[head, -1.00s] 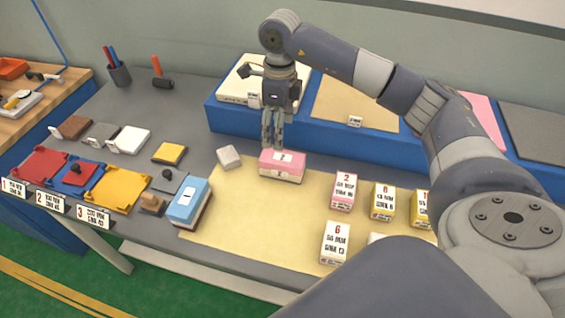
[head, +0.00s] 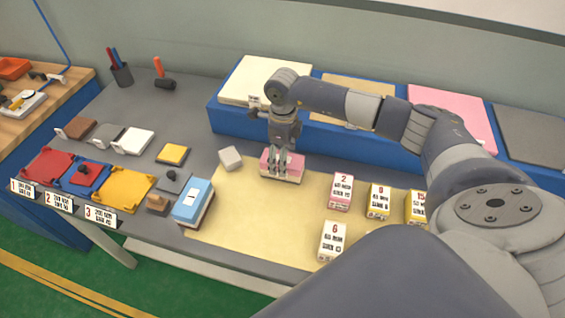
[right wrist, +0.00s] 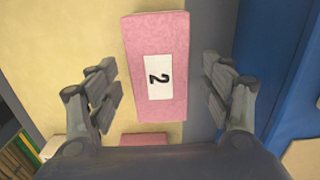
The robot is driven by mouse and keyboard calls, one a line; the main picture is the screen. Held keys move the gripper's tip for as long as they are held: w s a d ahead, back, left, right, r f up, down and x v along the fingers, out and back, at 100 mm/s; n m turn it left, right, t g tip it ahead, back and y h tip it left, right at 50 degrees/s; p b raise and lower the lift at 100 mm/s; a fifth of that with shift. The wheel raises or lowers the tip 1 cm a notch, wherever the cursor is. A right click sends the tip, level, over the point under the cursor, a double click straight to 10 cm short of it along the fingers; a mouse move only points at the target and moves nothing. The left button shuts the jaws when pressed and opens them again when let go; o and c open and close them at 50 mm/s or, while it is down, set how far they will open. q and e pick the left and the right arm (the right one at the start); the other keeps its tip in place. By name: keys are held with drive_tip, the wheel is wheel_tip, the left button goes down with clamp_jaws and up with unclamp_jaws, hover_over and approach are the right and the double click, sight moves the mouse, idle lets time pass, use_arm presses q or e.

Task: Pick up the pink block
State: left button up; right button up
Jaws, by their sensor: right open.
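The pink block (head: 296,165) lies on the yellow mat, with a pale lower layer showing. In the right wrist view the pink block (right wrist: 172,30) has a white label with a "2". My right gripper (head: 281,158) points down at the block, its fingers overlapping it in the head view. In the right wrist view my right gripper (right wrist: 160,92) is open, one finger on each side of the block with a gap on both sides. It holds nothing. My left gripper is not in view.
The yellow mat (head: 255,225) bears small labelled boxes (head: 340,192) to the right. A grey-white cube (head: 230,158) stands just left of the block. A blue-topped block (head: 194,199) is at front left. A blue raised shelf (head: 235,121) with coloured pads stands behind.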

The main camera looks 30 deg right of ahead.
drive_tip(key=c, duration=1)
